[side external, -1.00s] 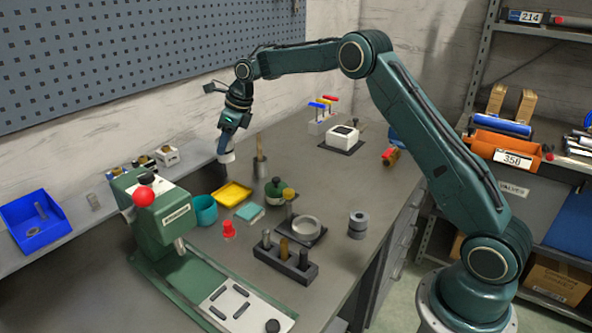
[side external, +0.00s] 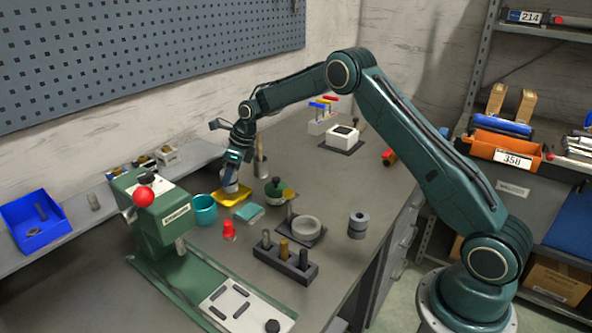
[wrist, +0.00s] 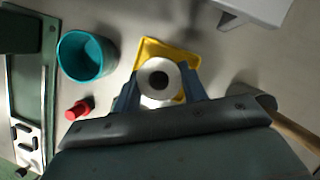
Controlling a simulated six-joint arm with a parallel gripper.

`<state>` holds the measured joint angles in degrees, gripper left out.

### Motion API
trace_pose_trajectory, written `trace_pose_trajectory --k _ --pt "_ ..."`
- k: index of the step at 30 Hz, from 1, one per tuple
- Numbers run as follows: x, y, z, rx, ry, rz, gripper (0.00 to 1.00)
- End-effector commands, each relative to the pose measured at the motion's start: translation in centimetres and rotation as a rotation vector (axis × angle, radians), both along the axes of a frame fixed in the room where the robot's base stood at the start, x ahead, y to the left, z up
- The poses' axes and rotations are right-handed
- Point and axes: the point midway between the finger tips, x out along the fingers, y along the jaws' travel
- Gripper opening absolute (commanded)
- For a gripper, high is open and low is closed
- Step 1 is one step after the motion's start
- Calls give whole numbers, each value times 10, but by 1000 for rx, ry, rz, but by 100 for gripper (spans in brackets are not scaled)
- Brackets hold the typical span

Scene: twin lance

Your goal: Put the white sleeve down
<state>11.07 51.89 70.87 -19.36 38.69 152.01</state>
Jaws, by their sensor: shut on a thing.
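The white sleeve (wrist: 158,78) is a short cylinder with a dark round bore. My gripper (side external: 234,178) is shut on it, one finger on either side in the wrist view. In the side view the white sleeve (side external: 230,188) shows low between the fingers, over the yellow tray (side external: 239,200). The tray also shows behind the sleeve in the wrist view (wrist: 152,47). I cannot tell whether the sleeve touches the tray.
A teal cup (side external: 204,210) stands left of the tray and a red piece (side external: 229,230) in front. A teal pad (side external: 250,212), a green-based pot (side external: 276,188) and a grey ring (side external: 306,228) are to the right. The green press (side external: 160,215) stands at the left.

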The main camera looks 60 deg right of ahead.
Motion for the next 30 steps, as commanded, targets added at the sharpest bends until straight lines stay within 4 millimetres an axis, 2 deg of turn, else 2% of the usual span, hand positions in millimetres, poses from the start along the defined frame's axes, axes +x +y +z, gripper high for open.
trace_pose_trajectory --k 1,6,20,21,23,24,30 --pt "-1 0 -8 0 4 0 17" --pt "0 0 -21 0 1 0 17" --pt "0 0 -25 0 0 0 17" --pt "0 0 -25 0 0 0 48" --pt "0 0 -25 0 0 0 60" --pt "0 0 -25 -1 1 0 64" --pt "0 0 -25 0 1 0 64"
